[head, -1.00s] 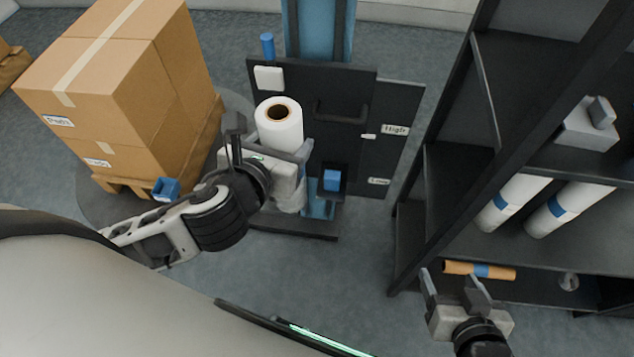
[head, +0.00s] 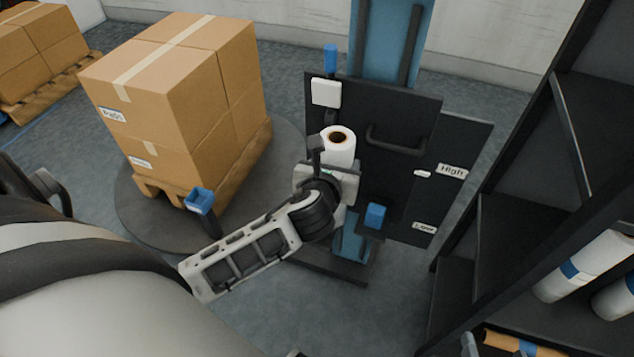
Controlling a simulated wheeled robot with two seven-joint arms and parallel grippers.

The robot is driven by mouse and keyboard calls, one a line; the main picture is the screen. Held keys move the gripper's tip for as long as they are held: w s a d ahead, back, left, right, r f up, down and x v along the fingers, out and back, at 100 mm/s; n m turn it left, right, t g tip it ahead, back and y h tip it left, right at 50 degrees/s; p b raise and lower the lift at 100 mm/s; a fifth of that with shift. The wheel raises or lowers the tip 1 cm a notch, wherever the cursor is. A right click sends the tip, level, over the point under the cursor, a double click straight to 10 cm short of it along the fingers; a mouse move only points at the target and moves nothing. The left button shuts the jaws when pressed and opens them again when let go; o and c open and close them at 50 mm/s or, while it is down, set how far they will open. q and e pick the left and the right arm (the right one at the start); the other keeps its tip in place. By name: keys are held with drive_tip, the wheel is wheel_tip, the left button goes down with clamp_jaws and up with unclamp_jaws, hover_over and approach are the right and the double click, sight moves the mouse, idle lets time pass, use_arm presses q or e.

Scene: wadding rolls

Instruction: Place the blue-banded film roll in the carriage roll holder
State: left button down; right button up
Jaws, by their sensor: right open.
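A white roll with a brown core (head: 338,146) stands upright at the dark carriage (head: 405,130) on the blue mast. No blue band shows on it; its lower part is mostly hidden. My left gripper (head: 325,172) is at this roll, its hand in front of it. The hand hides the fingers, so I cannot tell whether they grip it. Two white rolls with blue bands lie on the shelf at right, the nearer blue-banded roll (head: 600,258) and another cut by the frame edge. My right gripper (head: 470,345) is open; only a fingertip shows at the bottom edge.
A dark rack (head: 455,240) stands at right. An orange roll with a blue band (head: 500,341) lies low in it. Stacked cartons (head: 165,110) on a pallet stand on a round turntable (head: 130,215) at left. Grey floor is open between carriage and rack.

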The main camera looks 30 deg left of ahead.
use_arm(q)
drive_tip(key=w+a+f+b, duration=0.1)
drive_tip(key=a+f+b, duration=0.2)
drive_tip(key=a+f, duration=0.2)
wheel_tip(320, 180, down, 4)
drive_tip(key=shift+r+b, duration=0.1)
drive_tip(key=shift+b, duration=0.25)
use_arm(e)
drive_tip(key=shift+s+a+f, duration=0.1)
drive_tip(key=shift+f, duration=0.5)
drive_tip(key=shift+s+a+f, duration=0.1)
drive_tip(key=shift+f, duration=0.5)
use_arm(q)
drive_tip(key=shift+f, duration=0.2)
drive_tip(key=shift+c, duration=1.9)
unclamp_jaws()
use_arm(e)
drive_tip(key=shift+w, duration=0.25)
